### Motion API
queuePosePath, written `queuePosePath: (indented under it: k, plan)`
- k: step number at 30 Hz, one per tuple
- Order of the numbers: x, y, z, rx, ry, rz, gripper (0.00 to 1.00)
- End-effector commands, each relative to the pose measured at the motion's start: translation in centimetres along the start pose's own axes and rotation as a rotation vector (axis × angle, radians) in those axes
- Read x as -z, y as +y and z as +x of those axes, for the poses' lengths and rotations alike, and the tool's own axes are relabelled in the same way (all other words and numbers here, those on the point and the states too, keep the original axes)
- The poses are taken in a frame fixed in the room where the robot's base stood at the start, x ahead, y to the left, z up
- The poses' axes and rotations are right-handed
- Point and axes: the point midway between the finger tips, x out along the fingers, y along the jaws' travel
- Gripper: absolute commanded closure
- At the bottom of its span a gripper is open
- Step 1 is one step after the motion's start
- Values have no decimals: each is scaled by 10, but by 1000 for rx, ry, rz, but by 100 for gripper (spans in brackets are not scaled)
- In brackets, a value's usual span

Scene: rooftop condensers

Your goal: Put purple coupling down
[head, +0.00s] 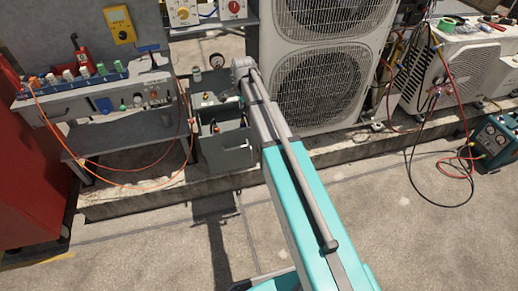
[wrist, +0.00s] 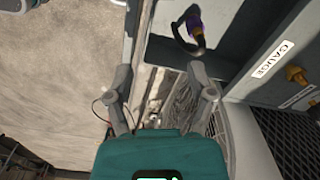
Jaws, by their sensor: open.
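A purple coupling (wrist: 194,22) shows at the top of the wrist view, with a dark curved piece below it, against a grey surface. It lies beyond my gripper's fingers and apart from them, nearer the right one. My gripper (wrist: 160,72) is open, and nothing shows held between its fingers. In the head view my arm reaches out to the grey box beside the condenser. I cannot make out the coupling there.
A grey panel with a GAUGE label (wrist: 272,60) and brass fittings (wrist: 297,75) stands close on the right. In the head view, stacked condenser units (head: 322,85) stand right of my arm's end. A workbench (head: 105,130) with an orange hose is left.

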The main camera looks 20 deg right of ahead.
Motion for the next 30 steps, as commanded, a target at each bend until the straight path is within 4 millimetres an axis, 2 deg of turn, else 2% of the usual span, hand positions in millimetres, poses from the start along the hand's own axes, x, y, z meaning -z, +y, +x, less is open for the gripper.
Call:
queuePosePath:
  k: [1, 3, 18, 24, 30]
  plan:
    - [-8, 21, 0, 0, 0, -67, 30]
    - [-15, 41, 0, 0, 0, -176, 30]
    - [-63, 180, 1, 2, 1, -969, 30]
    - [-74, 213, 1, 2, 2, -1184, 30]
    - [-77, 221, 1, 2, 2, -1258, 30]
